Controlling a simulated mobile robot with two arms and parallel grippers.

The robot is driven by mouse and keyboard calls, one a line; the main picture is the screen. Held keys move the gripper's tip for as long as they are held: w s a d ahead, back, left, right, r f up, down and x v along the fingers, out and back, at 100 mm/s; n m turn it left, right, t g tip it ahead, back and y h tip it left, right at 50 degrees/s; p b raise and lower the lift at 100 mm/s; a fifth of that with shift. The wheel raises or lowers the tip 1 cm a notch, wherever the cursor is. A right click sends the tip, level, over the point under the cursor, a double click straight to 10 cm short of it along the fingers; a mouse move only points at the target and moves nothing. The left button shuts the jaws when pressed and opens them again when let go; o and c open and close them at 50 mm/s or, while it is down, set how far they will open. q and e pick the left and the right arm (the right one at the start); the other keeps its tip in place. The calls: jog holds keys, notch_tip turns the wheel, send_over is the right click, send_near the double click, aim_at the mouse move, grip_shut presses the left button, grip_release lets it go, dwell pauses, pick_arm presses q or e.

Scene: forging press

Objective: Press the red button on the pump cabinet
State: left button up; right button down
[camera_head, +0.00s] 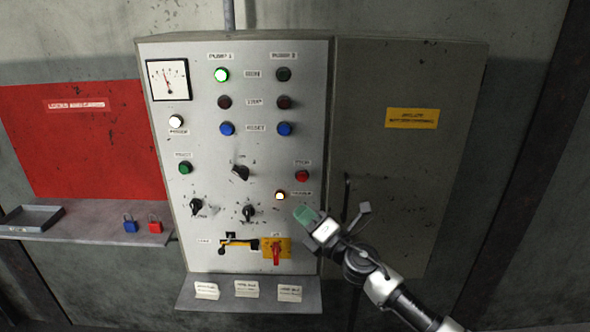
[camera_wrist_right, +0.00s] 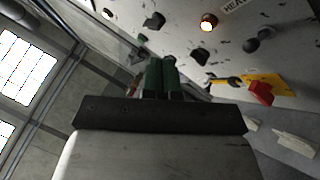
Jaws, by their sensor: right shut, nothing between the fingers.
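The pump cabinet (camera_head: 262,225) has a pale front panel with lamps, buttons and switches. A red button (camera_head: 302,175) sits at its right side, under a small label, above a lit lamp (camera_head: 280,195). My right gripper (camera_head: 305,215) is shut and empty, with green fingertips. In the head view it shows below the red button and right of the lit lamp, apart from the button. The wrist view shows the shut green fingers (camera_wrist_right: 160,75) pointing toward the panel; I cannot make out the red button there. My left gripper is not in view.
A red rotary switch on a yellow plate (camera_head: 276,249) is low on the panel; it also shows in the wrist view (camera_wrist_right: 262,92). A ledge (camera_head: 240,300) with cards juts out below. A grey door (camera_head: 400,170) is at right, a shelf with padlocks (camera_head: 95,232) at left.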

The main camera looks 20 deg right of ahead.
aim_at(302, 176)
jog(key=shift+s+a+r+n, duration=0.15)
jog(key=shift+r+n, duration=0.25)
jog(key=shift+r, duration=0.5)
jog(key=shift+w+d+b, duration=0.4)
jog(key=shift+w+b, duration=0.55)
jog(key=shift+w, duration=0.5)
jog(key=shift+w+d+b, duration=0.4)
jog(key=shift+w+b, duration=0.55)
jog(key=shift+w, duration=0.5)
jog(key=shift+w+d+b, duration=0.4)
jog(key=shift+w+b, duration=0.55)
jog(key=shift+w, duration=0.5)
jog(key=shift+w+d+b, duration=0.1)
jog(key=shift+w+b, duration=0.2)
jog(key=shift+w, duration=0.1)
